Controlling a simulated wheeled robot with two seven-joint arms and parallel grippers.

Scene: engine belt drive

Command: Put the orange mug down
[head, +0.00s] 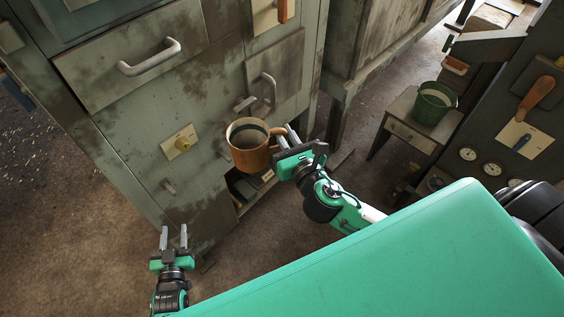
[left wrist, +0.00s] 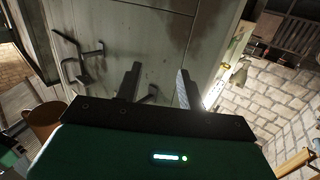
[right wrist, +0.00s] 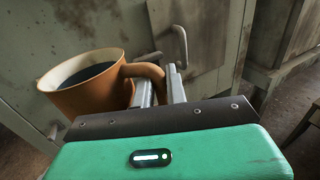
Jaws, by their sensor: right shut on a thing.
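The orange mug (head: 250,146) hangs in the air in front of the grey-green cabinet, upright or nearly so, with dark contents or a dark inside. My right gripper (head: 287,135) is shut on its handle, at the mug's right side. In the right wrist view the mug (right wrist: 88,85) is left of the fingers (right wrist: 160,88), with the handle between them. My left gripper (head: 174,238) is open and empty, low at the left, well apart from the mug. In the left wrist view its fingers (left wrist: 157,85) stand apart, and the mug (left wrist: 44,120) shows at the left edge.
A small side table (head: 408,137) with a green bucket (head: 434,103) stands at the right. A panel with gauges (head: 491,168) is further right. The floor at left is clear.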

